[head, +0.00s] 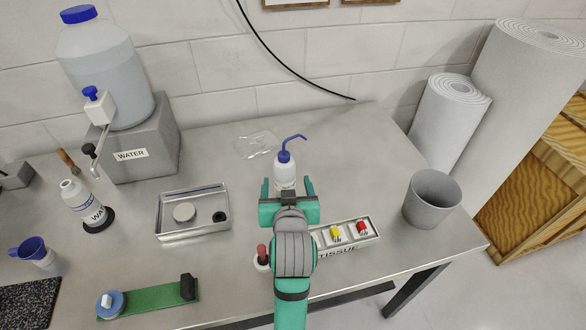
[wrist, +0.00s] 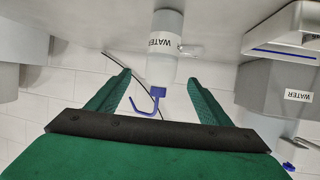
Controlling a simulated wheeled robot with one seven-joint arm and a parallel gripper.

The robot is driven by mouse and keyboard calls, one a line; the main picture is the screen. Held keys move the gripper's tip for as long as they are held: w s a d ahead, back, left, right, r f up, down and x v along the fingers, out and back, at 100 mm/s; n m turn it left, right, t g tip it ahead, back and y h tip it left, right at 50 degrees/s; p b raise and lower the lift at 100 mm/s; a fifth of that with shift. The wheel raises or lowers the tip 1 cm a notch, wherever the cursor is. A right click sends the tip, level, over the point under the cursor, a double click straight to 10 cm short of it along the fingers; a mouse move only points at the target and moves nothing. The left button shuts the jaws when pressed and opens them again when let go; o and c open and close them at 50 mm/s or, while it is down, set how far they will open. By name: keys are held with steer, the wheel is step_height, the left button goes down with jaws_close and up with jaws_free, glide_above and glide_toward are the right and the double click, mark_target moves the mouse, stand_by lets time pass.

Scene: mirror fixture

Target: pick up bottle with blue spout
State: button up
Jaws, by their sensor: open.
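The bottle with the blue spout (head: 285,171) is a white squeeze bottle standing upright on the metal table, beyond my gripper in the head view. Its blue spout bends up and to the right there. My gripper (head: 287,187) is open, with one green finger to each side of the bottle's lower part as seen in the head view. In the wrist view the bottle (wrist: 166,42) appears upside down with a "WATER" label, and its blue spout points between the open fingers (wrist: 157,85). I see no contact between fingers and bottle. The bottle's base is hidden by my gripper in the head view.
A metal tray (head: 193,237) lies to the left, and a labelled tissue box (head: 350,243) to the right. A grey cup (head: 432,199) stands near the right edge. A large water jug (head: 108,80) sits on a grey block at back left. Clear plastic (head: 257,144) lies behind the bottle.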

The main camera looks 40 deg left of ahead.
mark_target(284, 175)
steer(key=x, duration=0.5)
steer(key=shift+a, duration=0.2)
steer(key=shift+x, duration=2.2)
steer(key=shift+r, duration=0.1)
steer(key=c, duration=0.8)
